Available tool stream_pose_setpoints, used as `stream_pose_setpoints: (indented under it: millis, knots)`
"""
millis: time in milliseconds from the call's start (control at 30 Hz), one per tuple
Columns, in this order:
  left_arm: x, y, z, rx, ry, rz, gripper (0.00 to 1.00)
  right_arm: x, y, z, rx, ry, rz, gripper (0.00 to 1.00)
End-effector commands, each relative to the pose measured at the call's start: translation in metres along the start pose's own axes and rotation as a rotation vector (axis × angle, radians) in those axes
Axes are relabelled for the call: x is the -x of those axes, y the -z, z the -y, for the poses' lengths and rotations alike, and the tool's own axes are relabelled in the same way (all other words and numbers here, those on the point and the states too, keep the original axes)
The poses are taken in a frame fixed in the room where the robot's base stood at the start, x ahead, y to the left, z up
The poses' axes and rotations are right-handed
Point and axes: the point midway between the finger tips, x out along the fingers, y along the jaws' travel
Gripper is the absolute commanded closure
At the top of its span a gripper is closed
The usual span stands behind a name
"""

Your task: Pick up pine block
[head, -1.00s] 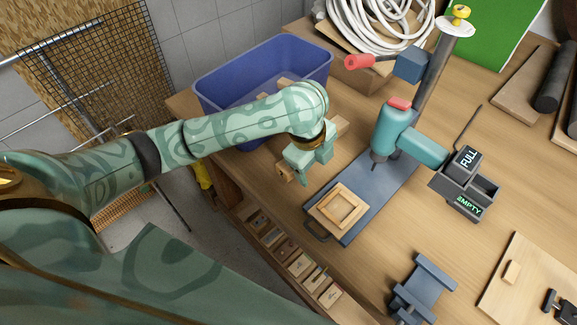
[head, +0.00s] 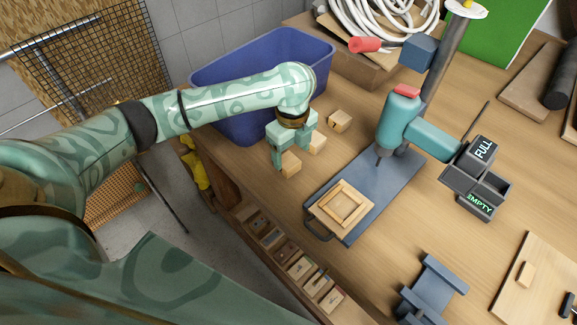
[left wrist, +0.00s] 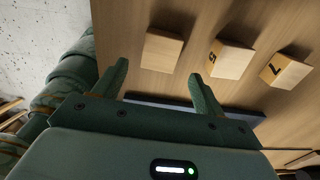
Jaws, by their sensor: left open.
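Three pale wooden blocks lie on the bench beside the blue bin: a near one (head: 290,163), a middle one (head: 317,145) and a far one (head: 340,120). I cannot tell from their look which is the pine block. My left gripper (head: 292,152) is open and empty, above the near and middle blocks, partly covering them. In the left wrist view its fingers (left wrist: 158,72) point toward a plain block (left wrist: 163,50), apart from it. The other two blocks, one (left wrist: 230,62) marked like a 5 and one (left wrist: 285,70) like a 7, lie to the right. My right gripper is out of view.
The blue bin (head: 322,52) stands behind my left forearm. A drill press with a blue-grey base (head: 378,187) carries a wooden frame (head: 341,208) right of the blocks. FULL and EMPTY boxes (head: 476,178) stand further right. The bench's front edge is close to the blocks.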

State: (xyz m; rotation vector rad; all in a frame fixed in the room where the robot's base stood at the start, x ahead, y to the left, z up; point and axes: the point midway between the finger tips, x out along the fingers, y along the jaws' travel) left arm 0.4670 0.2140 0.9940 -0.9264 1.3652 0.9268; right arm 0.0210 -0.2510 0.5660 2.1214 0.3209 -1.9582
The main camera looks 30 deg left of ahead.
Motion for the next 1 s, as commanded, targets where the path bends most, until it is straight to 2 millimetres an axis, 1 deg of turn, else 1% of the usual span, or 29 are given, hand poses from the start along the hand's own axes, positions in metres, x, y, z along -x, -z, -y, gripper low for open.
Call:
stream_pose_setpoints:
  millis: [133,233,333,400,567,600,667,700,767,1000]
  knots:
    - [-0.017,-0.002,-0.001,0.001,-0.003,-0.001,0.29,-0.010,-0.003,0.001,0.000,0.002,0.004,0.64]
    - [-0.036,-0.004,-0.002,0.001,-0.004,-0.001,0.29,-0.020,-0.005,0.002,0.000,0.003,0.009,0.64]
    - [-0.051,-0.004,-0.002,0.000,-0.002,-0.001,0.29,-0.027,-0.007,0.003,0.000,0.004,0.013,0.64]
    - [-0.053,-0.004,-0.002,0.000,0.000,0.000,0.29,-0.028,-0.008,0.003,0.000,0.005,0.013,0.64]
    - [-0.051,-0.004,-0.001,0.000,0.002,0.001,0.29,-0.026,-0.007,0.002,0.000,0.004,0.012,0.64]
    - [-0.051,-0.004,-0.001,0.000,0.002,0.001,0.35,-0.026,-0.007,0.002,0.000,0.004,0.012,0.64]
    - [-0.051,-0.004,-0.001,0.000,0.002,0.001,0.51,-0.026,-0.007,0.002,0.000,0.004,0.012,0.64]
    - [-0.051,-0.004,-0.001,0.000,0.002,0.001,0.62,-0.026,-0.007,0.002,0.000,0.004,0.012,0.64]
    - [-0.051,-0.004,-0.002,0.000,0.002,0.001,0.77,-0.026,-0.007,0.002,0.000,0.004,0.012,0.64]
    - [-0.051,-0.004,-0.002,0.000,0.001,0.001,0.77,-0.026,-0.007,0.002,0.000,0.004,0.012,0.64]
